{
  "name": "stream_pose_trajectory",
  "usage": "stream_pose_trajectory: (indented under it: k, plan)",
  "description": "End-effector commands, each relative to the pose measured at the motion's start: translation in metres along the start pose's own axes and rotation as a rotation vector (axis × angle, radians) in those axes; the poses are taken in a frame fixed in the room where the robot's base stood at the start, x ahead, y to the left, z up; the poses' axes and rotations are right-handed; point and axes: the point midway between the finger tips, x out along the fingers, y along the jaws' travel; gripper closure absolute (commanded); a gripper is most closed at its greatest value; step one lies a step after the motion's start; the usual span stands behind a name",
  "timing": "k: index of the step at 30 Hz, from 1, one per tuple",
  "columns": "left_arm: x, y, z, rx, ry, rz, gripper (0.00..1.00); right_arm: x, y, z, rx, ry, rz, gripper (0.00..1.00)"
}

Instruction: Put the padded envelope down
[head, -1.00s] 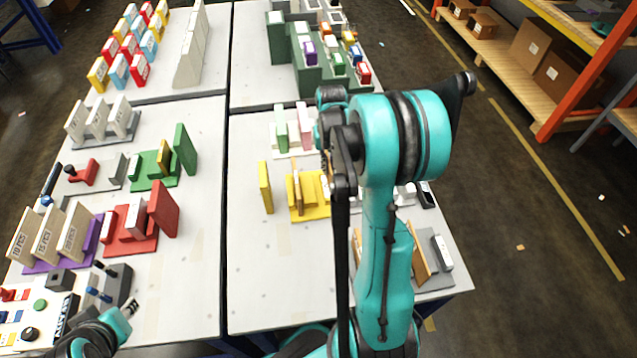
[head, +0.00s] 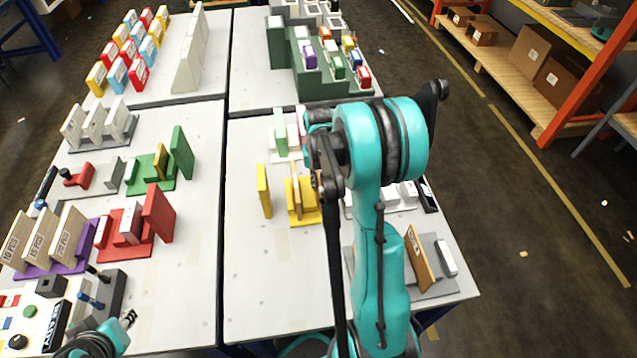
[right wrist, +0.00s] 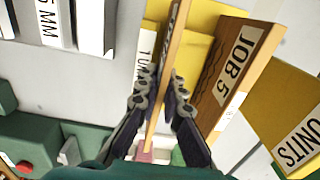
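A thin tan panel (right wrist: 168,60), which I take to be the padded envelope, stands edge-on between the fingers of my right gripper (right wrist: 161,92) in the right wrist view. The fingers look closed on it from both sides. Its label is seen too steeply to read. It overlaps the yellow stand; I cannot tell whether it touches it. In the head view a tan panel (head: 295,176) shows at the yellow stand (head: 308,213), while my right fingers are largely hidden by my arm. My left gripper (head: 130,318) is at the bottom left, small, its opening unclear.
A brown board marked JOB 5 (right wrist: 232,70) stands close beside the right fingers. A yellow upright panel (head: 264,190) is left of the stand. White boxes (head: 407,190) and a grey stand (head: 440,286) lie to the right. The table's front middle (head: 275,290) is clear.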

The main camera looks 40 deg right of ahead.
Motion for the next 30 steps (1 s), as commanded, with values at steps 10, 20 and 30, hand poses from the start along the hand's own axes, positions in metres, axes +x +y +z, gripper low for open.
stream_pose_trajectory:
  k: [10, 20, 30]
  plan:
    - [-0.001, 0.000, -0.001, 0.000, 0.000, 0.000, 0.69, -0.001, 0.000, 0.000, 0.000, 0.000, 0.000, 0.74]
    - [-0.017, 0.000, -0.012, 0.000, 0.000, 0.000, 0.69, -0.050, 0.000, 0.000, 0.000, 0.000, 0.000, 0.74]
    - [-0.032, 0.000, -0.023, 0.000, 0.000, 0.000, 0.69, -0.113, 0.000, 0.000, 0.000, 0.000, 0.000, 0.74]
